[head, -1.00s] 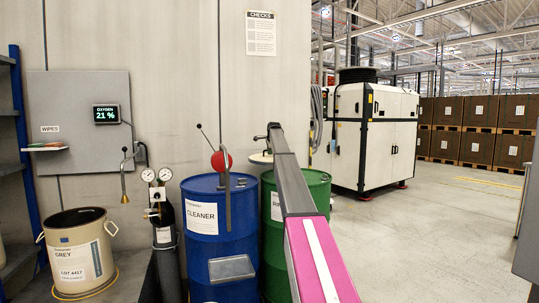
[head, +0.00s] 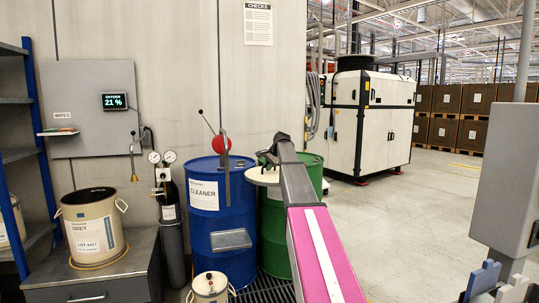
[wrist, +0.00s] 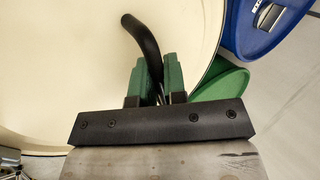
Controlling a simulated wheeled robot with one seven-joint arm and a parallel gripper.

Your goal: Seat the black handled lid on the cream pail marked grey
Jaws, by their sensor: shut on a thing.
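The lid, a cream disc (wrist: 60,70) with a black bent handle (wrist: 138,34), fills much of the wrist view. My gripper (wrist: 161,75) has its green fingers shut on that handle. In the head view my gripper (head: 268,158) holds the lid (head: 264,178) in the air, roughly level, in front of the drums. The cream pail marked GREY (head: 92,228) stands upright at left on a grey cabinet, well to the left of the lid. Its top is open and dark inside, with wire handles at its sides.
A blue CLEANER drum (head: 225,215) and a green drum (head: 272,230) stand behind the lid. A gas cylinder with gauges (head: 168,200) stands between pail and drums. A smaller cream pail (head: 210,288) is at the bottom. Blue shelving (head: 40,150) is at far left.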

